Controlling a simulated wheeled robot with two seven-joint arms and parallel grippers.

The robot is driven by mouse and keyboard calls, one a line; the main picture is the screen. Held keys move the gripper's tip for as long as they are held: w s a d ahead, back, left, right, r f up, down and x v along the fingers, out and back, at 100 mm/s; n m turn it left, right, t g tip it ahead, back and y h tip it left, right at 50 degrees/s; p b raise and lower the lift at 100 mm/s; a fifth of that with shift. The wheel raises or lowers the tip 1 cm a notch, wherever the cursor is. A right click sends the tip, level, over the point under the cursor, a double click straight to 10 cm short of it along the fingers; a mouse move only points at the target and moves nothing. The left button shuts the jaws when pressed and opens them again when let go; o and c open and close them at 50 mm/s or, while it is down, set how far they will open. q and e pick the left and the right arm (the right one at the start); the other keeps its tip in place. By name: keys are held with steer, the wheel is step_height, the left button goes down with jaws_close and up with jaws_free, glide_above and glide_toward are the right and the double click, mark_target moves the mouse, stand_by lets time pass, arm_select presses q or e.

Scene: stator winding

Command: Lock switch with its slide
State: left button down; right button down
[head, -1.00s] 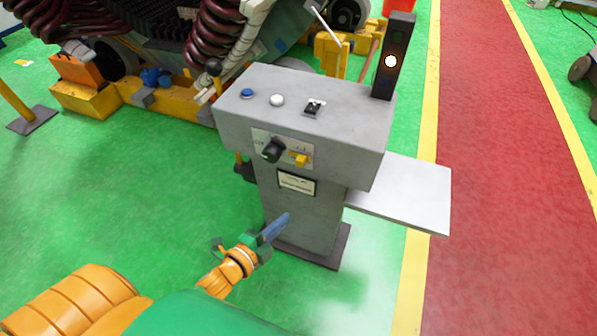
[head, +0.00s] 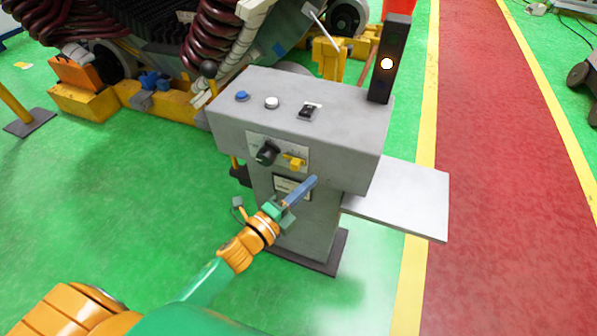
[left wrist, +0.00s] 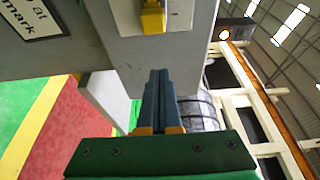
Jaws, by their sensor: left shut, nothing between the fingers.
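The grey control pedestal (head: 340,135) stands in the middle of the head view. On its front panel are a black rotary switch (head: 267,153) and, to its right, a yellow slide (head: 294,162). The slide also shows at the top of the left wrist view (left wrist: 152,17). My left gripper (head: 314,181) is shut and empty, just below and to the right of the slide and apart from it. In the left wrist view its blue fingers (left wrist: 158,75) are together, pointing up toward the panel. My right gripper is not in view.
A blue button (head: 242,96), a white button (head: 272,103) and a small black switch (head: 309,110) sit on the pedestal's top. A grey side shelf (head: 405,195) sticks out right. Green floor lies open at left.

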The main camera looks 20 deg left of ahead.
mark_target(294, 168)
arm_select(q)
steer(key=w, duration=0.3)
steer(key=shift+d, duration=0.15)
steer(key=shift+s+a, duration=0.1)
steer(key=shift+a, duration=1.15)
steer(key=shift+a+p, duration=0.3)
steer(key=shift+a, duration=0.15)
steer(key=shift+a, duration=1)
